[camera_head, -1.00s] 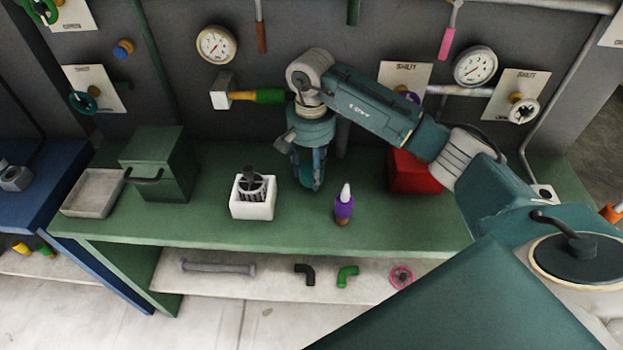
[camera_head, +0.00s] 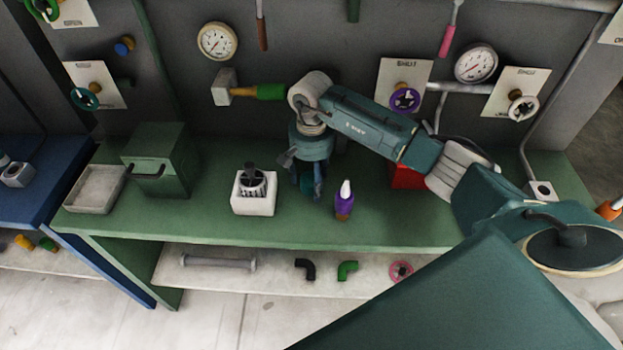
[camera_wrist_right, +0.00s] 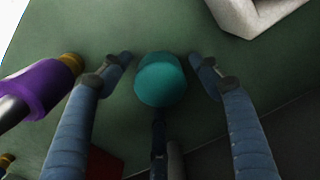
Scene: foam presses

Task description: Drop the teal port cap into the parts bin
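The teal port cap (camera_wrist_right: 160,79) is a short round piece standing on the green bench in the right wrist view. My right gripper (camera_wrist_right: 160,62) is open, with one finger on each side of the cap and a gap on both sides. In the head view my right gripper (camera_head: 308,192) points down at the bench, and I cannot make out the cap there. A shallow grey open tray (camera_head: 72,203), which looks like the parts bin, sits at the bench's left end. My left gripper is not in view.
A white holder (camera_head: 254,207) with dark pieces stands left of my right gripper. A red box (camera_head: 405,178) is partly behind my arm. A green box (camera_head: 163,163) with a handle stands beside the tray.

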